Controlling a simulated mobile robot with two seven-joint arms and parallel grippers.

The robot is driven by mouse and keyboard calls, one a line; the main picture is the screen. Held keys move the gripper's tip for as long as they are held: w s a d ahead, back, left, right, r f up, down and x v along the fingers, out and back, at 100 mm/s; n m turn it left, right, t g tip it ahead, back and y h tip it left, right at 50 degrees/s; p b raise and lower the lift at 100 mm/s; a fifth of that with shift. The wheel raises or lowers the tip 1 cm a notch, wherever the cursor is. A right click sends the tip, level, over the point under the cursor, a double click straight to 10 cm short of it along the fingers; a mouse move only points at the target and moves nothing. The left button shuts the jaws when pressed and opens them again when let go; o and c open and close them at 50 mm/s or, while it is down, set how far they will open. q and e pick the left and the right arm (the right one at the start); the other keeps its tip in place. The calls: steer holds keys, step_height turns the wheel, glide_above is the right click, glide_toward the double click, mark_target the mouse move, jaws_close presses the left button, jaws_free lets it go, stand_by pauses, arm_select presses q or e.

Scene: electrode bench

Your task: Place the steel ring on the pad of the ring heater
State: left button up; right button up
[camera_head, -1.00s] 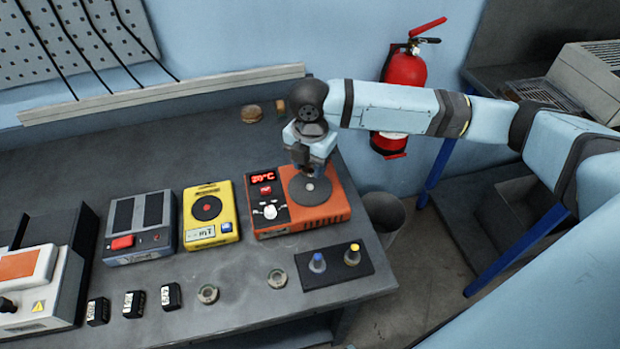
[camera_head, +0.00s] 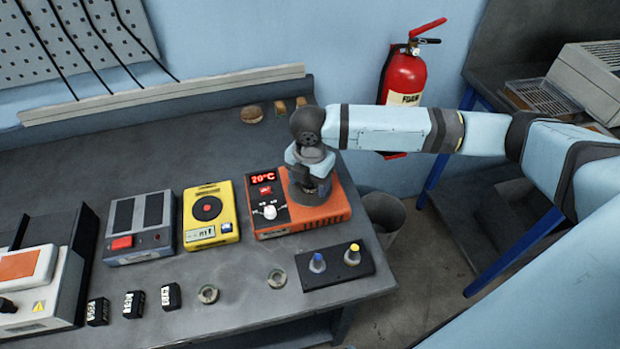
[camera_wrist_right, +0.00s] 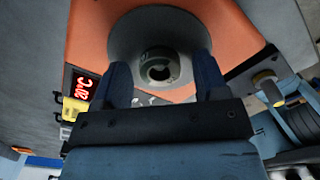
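The orange ring heater (camera_head: 335,208) stands at the bench's right end, its display reading 20°C. My right gripper (camera_head: 311,195) is low over its round grey pad and hides most of it in the head view. The wrist view shows the pad (camera_wrist_right: 125,40) with a grey ring (camera_wrist_right: 158,66) around its middle. The ring lies between my two dark fingers, with a visible gap on each side. The fingers are apart. My left gripper is not in view.
A yellow device (camera_head: 211,216) and a grey device with a red button (camera_head: 139,228) stand left of the heater. A dark panel with blue and yellow knobs (camera_head: 335,267) lies in front. Several black blocks (camera_head: 134,304) line the front. A bin (camera_head: 384,217) stands beside the bench.

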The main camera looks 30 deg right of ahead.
mark_target(310, 185)
step_height(310, 185, up, 12)
steer(key=shift+r, duration=0.2)
stand_by(0.5)
stand_by(0.4)
